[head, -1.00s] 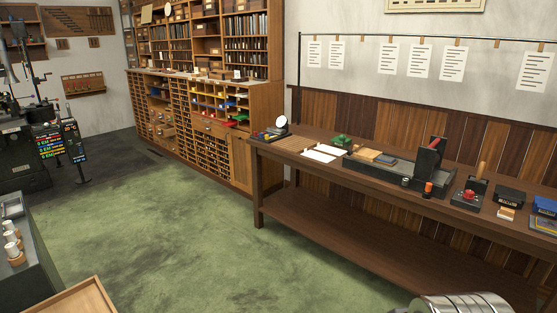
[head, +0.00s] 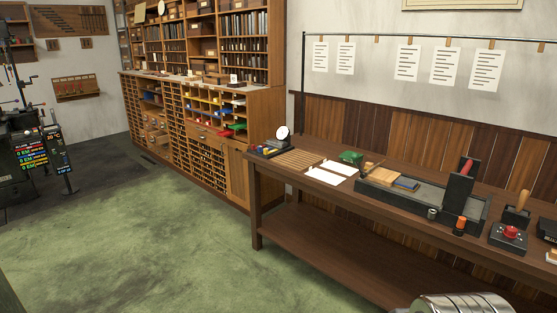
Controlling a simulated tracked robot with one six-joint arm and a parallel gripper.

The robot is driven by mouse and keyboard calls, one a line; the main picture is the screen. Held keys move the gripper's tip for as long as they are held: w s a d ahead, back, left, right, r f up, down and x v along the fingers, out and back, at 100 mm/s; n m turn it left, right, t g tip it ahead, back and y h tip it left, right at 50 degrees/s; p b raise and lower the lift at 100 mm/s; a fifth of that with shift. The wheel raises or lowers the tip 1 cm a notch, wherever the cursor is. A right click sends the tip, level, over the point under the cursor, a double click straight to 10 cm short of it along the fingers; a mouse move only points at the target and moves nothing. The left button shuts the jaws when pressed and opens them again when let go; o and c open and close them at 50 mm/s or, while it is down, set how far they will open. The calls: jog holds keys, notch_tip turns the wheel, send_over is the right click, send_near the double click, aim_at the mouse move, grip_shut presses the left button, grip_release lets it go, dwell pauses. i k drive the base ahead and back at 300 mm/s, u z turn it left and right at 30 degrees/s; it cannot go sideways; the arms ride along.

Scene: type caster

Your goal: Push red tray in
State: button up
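The red tray (head: 225,133) is a small bright red piece at the right end of the lower row of coloured trays in the wooden cabinet (head: 236,170), on the far side of the room. It seems to stick out a little from its slot, but it is too small to tell how far. My gripper is not in view; only a silvery rounded part of my own body shows at the bottom right edge. Nothing of mine is near the cabinet.
A long wooden workbench (head: 330,213) runs along the right wall, with a black press-like device (head: 458,198), an orange-capped container (head: 460,226) and white sheets (head: 330,172) on top. The green floor (head: 150,230) is open up to the cabinet. A dark machine stands far left.

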aim_at(226, 133)
jog(key=i, duration=1.85)
jog(key=u, duration=1.5)
jog(key=i, duration=1.55)
